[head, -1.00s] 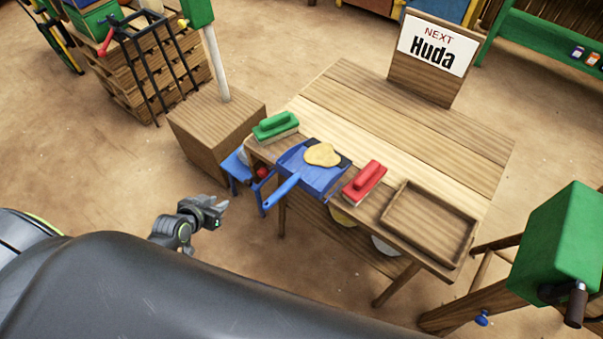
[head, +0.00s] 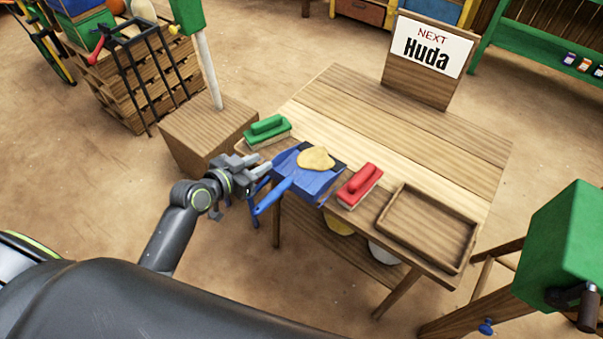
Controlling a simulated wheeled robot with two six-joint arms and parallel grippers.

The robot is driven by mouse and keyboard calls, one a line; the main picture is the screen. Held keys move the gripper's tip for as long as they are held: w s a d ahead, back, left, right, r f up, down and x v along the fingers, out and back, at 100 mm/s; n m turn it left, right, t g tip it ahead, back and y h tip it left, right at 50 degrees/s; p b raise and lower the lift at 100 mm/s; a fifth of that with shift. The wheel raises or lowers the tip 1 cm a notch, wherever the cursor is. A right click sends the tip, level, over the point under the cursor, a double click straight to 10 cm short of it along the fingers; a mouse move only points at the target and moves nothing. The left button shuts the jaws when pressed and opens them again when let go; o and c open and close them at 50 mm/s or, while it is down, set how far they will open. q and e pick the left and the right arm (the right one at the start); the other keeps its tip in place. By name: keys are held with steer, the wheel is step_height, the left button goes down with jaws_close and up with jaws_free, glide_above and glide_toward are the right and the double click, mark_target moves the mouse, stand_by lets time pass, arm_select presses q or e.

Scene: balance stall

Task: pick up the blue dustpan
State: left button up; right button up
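The blue dustpan (head: 318,183) lies at the near edge of the wooden table (head: 415,130), its handle (head: 271,197) sticking out past the edge toward the lower left. A yellowish lump (head: 316,159) rests on its pan. My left gripper (head: 256,172) is just left of the dustpan, close to the handle. Its fingers look apart with nothing seen between them; whether they touch the handle I cannot tell. My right gripper is not in view.
A green brush (head: 267,128) lies left of the dustpan and a red brush (head: 360,182) right of it. An empty wooden tray (head: 428,226) is further right. A wooden block with a post (head: 207,125) stands behind my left gripper.

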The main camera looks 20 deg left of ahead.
mark_target(279, 154)
arm_select(q)
steer(key=shift+p+x, duration=0.35)
steer(key=shift+x, duration=4)
jaws_close()
steer(key=shift+r, duration=0.1)
